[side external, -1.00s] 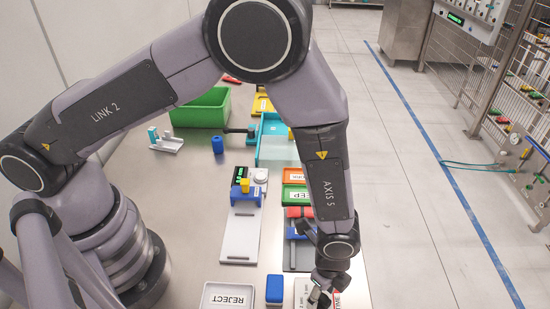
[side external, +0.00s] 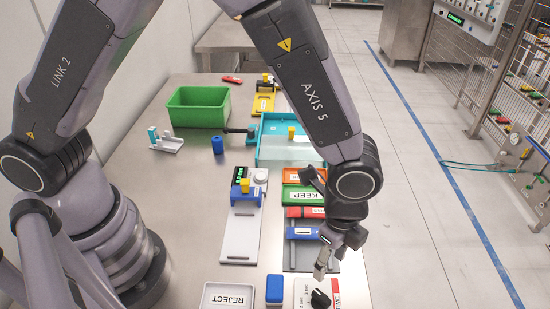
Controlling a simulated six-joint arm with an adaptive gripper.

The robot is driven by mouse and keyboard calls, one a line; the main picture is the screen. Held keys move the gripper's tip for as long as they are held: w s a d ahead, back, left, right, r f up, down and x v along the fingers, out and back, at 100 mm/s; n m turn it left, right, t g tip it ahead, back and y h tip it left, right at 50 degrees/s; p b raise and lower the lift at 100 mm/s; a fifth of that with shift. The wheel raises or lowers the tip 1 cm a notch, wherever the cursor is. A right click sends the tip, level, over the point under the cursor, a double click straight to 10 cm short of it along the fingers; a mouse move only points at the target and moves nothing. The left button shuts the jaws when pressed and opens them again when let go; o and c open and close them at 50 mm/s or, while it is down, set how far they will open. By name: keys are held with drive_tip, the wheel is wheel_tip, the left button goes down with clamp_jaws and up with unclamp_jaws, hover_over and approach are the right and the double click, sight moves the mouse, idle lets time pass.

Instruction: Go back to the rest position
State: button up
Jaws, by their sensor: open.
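My gripper (side external: 324,264) hangs above the front right of the steel table. It is small in view and points down; it is open, and I see nothing held in it. Below it is a white panel (side external: 303,288) with a black knob (side external: 320,299) and a red label reading TIME. A gap shows between the gripper and the knob. The panel's near part is cut off by the picture's bottom edge.
A white REJECT tray (side external: 228,296) and a blue block (side external: 274,290) stand left of the panel. A green KEEP tray (side external: 304,196), a teal tray (side external: 268,150) and a green bin (side external: 226,104) lie farther back.

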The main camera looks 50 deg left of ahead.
drive_tip(key=w+a+r+n+t+h, duration=0.1)
drive_tip(key=w+a+r+n+t, duration=0.15)
drive_tip(key=a+r+n, duration=1)
drive_tip(key=s+a+r+n+t, duration=0.1)
drive_tip(key=s+a+r+n, duration=0.1)
drive_tip(key=s+a+r, duration=0.4)
drive_tip(key=s+a+r+n+t+y, duration=0.1)
drive_tip(key=s+a+r+n+t, duration=0.1)
drive_tip(key=s+a+r, duration=0.5)
drive_tip(key=a+n, duration=0.1)
drive_tip(key=a, duration=0.5)
drive_tip(key=shift+s+a+r, duration=0.2)
drive_tip(key=shift+s+r, duration=0.1)
drive_tip(key=shift+s, duration=0.1)
